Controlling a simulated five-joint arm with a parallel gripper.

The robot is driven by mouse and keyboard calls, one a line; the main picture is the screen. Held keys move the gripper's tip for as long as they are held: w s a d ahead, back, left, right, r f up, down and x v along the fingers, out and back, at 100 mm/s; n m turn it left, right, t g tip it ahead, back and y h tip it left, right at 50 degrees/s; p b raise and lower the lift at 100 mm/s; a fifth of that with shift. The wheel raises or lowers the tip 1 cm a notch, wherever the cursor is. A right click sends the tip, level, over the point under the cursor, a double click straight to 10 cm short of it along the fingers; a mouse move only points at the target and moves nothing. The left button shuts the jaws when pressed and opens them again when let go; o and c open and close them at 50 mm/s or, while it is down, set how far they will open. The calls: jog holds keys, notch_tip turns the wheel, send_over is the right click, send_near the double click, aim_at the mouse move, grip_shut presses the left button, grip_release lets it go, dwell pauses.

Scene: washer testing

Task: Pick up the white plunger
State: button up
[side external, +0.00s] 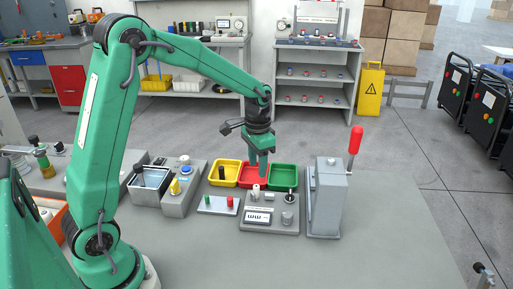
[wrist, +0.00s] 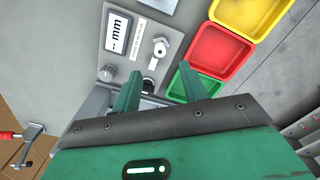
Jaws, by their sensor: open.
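The white plunger (side external: 256,190) stands upright on the grey tester with the display, near its back edge in the side view. In the wrist view the white plunger (wrist: 161,45) shows end-on beside the display, beyond the fingertips. My gripper (side external: 262,171) points down above the back of the tester and in front of the red tray in the side view. In the wrist view my gripper (wrist: 158,80) has its two green fingers apart with nothing between them that they touch. The plunger is outside the fingers.
Yellow (side external: 224,174), red (side external: 249,183) and green (side external: 285,177) trays stand behind the tester. A black-tipped lever (side external: 290,196) rises at its right. A grey press (side external: 328,200) with a red handle stands further right. The table front is clear.

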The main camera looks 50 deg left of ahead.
aim_at(257, 186)
jog(key=shift+s+f, duration=0.1)
jog(key=shift+f, duration=3.7)
grip_shut()
